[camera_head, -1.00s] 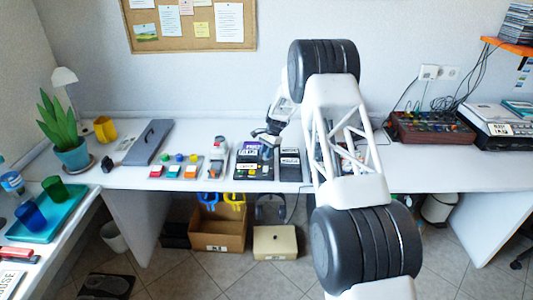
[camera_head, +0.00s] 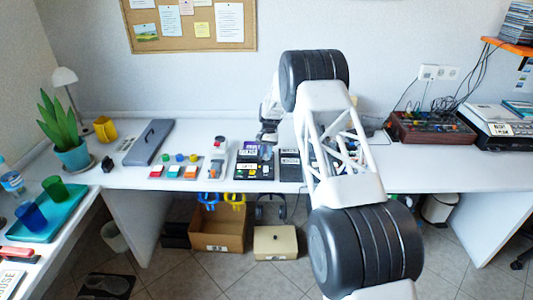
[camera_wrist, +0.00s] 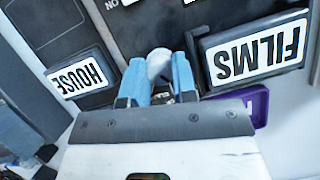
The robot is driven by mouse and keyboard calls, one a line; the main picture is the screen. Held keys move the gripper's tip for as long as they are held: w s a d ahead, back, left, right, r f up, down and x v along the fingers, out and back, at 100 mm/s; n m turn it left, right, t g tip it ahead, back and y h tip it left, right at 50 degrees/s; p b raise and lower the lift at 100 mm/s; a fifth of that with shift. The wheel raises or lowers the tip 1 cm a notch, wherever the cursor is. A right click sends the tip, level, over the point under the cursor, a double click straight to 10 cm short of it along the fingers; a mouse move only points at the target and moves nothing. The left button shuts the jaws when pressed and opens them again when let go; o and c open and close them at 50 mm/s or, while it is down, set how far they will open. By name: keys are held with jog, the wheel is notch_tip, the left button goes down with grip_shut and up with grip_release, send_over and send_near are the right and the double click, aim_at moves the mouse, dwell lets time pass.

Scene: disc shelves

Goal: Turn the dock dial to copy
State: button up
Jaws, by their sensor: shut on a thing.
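The dock is a black box (camera_head: 241,172) on the white desk, left of my arm in the head view. It carries a label, a purple item and small coloured buttons. In the wrist view its dark panel (camera_wrist: 130,22) shows, with a HOUSE label (camera_wrist: 76,76) at left and a FILMS label (camera_wrist: 257,52) at right, both upside down. My gripper (camera_wrist: 160,82) has blue fingers shut on a rounded grey dial (camera_wrist: 159,62). The fingers hide most of the dial, and its setting cannot be read. In the head view my gripper (camera_head: 267,149) is over the dock.
A second black box (camera_head: 290,165) stands right of the dock. A purple edge (camera_wrist: 261,105) shows by the FILMS label. A mixer (camera_head: 430,128) stands farther right.

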jog(key=shift+n+h, duration=0.5)
jog(key=shift+n, duration=0.6)
jog(key=o, duration=0.6)
jog(key=shift+o, duration=0.2)
jog(key=v, duration=0.7)
jog(key=shift+w+r, duration=0.2)
jog(key=shift+r, duration=0.15)
